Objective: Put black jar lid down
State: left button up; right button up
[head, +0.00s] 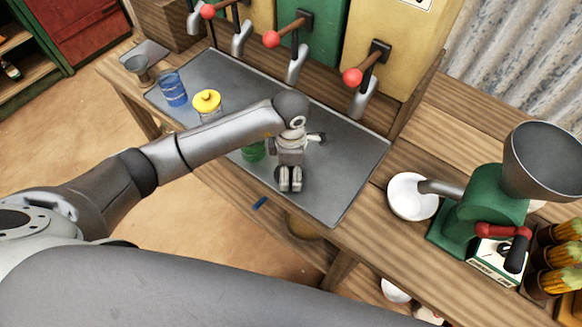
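My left gripper (290,181) is over the front part of the grey metal tray (352,160), with its fingertips close together and pointing toward the tray's front edge. A small dark rounded edge, probably the black jar lid (278,174), shows just left of the fingertips. The fingers hide most of it, so I cannot tell whether they grip it or whether it touches the tray. A green jar or cup (254,152) stands left of the gripper, partly hidden by my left arm. My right gripper is out of view.
A yellow-lidded jar (207,104) and a blue glass (172,88) stand on the tray's left. Dispensers with red-knobbed levers (270,39) line the back. A white bowl (411,196) and green grinder (478,220) stand right. The tray's right part is clear.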

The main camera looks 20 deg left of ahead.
aim_at(291, 169)
pick_arm(q)
jog(key=o, duration=0.3)
jog(key=shift+r, duration=0.4)
notch_tip(291, 169, up, 12)
jog(key=shift+f+b, duration=0.2)
jog(key=shift+b, duration=0.9)
